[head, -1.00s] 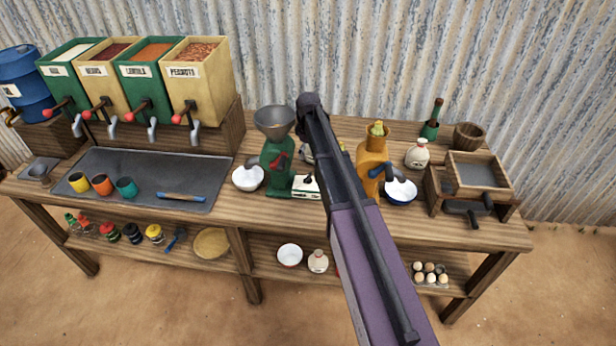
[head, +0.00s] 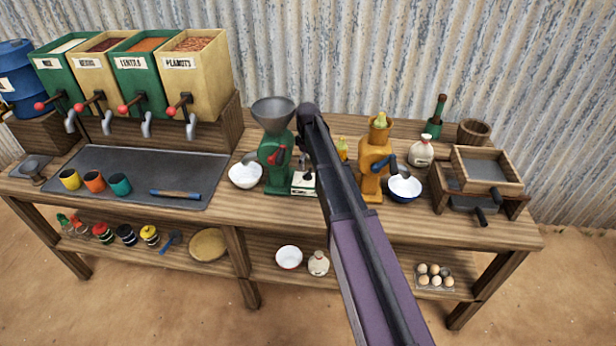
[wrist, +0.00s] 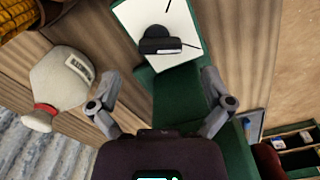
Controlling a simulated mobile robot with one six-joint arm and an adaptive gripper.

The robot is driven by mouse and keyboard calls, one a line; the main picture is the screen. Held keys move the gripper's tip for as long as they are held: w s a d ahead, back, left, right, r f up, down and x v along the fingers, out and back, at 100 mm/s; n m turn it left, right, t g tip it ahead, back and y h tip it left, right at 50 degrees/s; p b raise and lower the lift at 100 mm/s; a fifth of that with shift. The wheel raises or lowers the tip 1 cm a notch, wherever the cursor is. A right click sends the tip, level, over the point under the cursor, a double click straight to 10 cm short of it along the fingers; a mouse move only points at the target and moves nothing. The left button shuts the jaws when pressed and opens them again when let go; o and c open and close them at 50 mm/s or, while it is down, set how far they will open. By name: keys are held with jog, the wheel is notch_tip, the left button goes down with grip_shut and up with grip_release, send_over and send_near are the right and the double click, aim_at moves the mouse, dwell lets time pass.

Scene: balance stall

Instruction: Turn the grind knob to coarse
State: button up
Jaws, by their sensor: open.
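The green grinder (head: 275,160) with a grey funnel stands mid-bench in the head view, with a white dial plate (head: 301,186) at its base. In the wrist view the white plate (wrist: 183,22) sits on the green base and carries the black grind knob (wrist: 160,46). Thin dark marks show on the plate; no lettering is readable. My gripper (wrist: 161,78) is open and empty, its two grey fingers apart either side of the green base, with the knob just beyond the tips and not touched. In the head view my arm hides much of the gripper.
An orange grinder (head: 374,160) stands right of my arm, with a blue-rimmed bowl (head: 404,189) beside it. A white bowl (head: 245,176) is left of the green grinder. A white red-necked container (wrist: 60,80) lies near the left finger in the wrist view.

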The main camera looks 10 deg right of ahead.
aim_at(308, 172)
jog(key=shift+f+b, duration=2.1)
jog(key=shift+f, duration=0.25)
jog(key=c, duration=1.1)
